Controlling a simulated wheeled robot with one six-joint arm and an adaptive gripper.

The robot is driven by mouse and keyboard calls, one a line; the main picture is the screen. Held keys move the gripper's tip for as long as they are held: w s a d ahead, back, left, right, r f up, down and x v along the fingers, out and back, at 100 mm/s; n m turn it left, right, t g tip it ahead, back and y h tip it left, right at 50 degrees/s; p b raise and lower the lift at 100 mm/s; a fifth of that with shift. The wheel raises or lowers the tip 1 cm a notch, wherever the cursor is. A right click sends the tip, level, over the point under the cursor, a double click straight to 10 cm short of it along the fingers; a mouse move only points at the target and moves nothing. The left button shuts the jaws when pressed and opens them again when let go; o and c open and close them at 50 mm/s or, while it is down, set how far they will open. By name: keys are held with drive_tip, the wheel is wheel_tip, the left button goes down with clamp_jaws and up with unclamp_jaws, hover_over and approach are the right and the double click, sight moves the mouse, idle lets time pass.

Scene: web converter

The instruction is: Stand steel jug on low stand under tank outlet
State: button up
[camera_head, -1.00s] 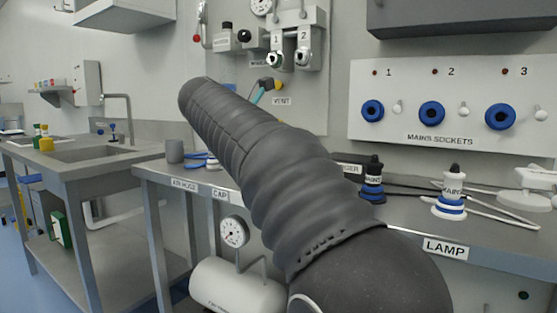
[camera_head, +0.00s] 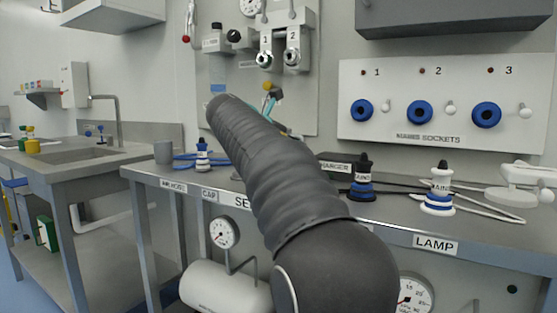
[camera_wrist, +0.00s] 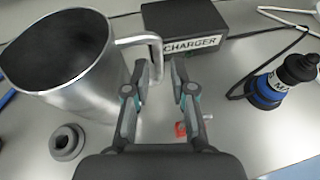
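The steel jug (camera_wrist: 78,70) stands upright on the steel bench at the left of the wrist view, its open mouth facing up. Its handle (camera_wrist: 140,41) sticks out to the right and its lower part comes down between the fingers of my gripper (camera_wrist: 161,72). The fingers are apart, with a gap around the handle; contact with it cannot be told. I cannot make out the low stand or the tank outlet in either view.
A charger box (camera_wrist: 182,29) sits just beyond my fingertips. A black-and-blue plug (camera_wrist: 282,82) with cable stands to the right, and a grey ring (camera_wrist: 67,141) lies near the jug. A white tank (camera_head: 225,287) lies beneath the bench; a sink (camera_head: 85,154) is at left.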

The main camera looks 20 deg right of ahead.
drive_tip(key=x, duration=0.4)
drive_tip(key=shift+w+d, duration=0.15)
clamp_jaws()
